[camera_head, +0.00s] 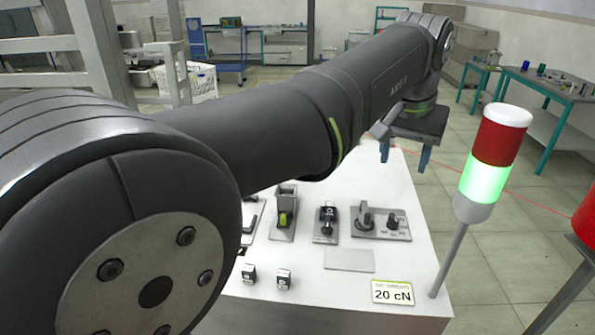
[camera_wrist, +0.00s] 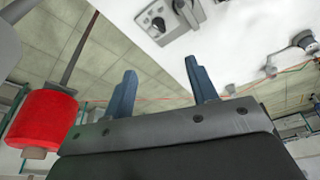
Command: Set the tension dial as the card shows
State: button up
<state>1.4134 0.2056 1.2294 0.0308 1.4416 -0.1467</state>
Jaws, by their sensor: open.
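The card (camera_head: 393,292) at the white table's front right corner reads "20 cN". The likely tension dial (camera_head: 365,216) is a dark knob on a grey plate (camera_head: 405,236) with printed marks beside it; its setting is too small to read. The plate's edge also shows at the top of the wrist view (camera_wrist: 150,13). My gripper (camera_head: 404,158) is open and empty, above the table's far right edge, beyond the plate and apart from it. Its blue fingers (camera_wrist: 161,68) stand wide apart in the wrist view.
Other fixtures stand left of the dial plate: a black lever unit (camera_head: 326,222) and a unit with a green part (camera_head: 284,220). A grey blank plate (camera_head: 349,260) and two small blocks (camera_head: 249,273) lie in front. A signal tower (camera_head: 482,180) with green lit rises at right.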

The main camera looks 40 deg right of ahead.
aim_at(393, 217)
jog(key=w+d+f+m+y, duration=0.1)
jog(key=d+m, duration=0.1)
jog(key=m, duration=0.3)
jog(key=w+d+m+y, duration=0.1)
jog(key=d+m+y, duration=0.15)
jog(key=m, duration=0.25)
jog(key=shift+g+h, duration=0.35)
jog(key=shift+g, duration=0.05)
jog(key=f, duration=1.7)
jog(key=shift+s+d, duration=0.1)
jog(key=shift+s, duration=0.15)
jog(key=shift+c, duration=0.4)
jog(key=c, duration=0.9)
jog(key=shift+s+n, duration=0.1)
jog(key=shift+n, duration=2.6)
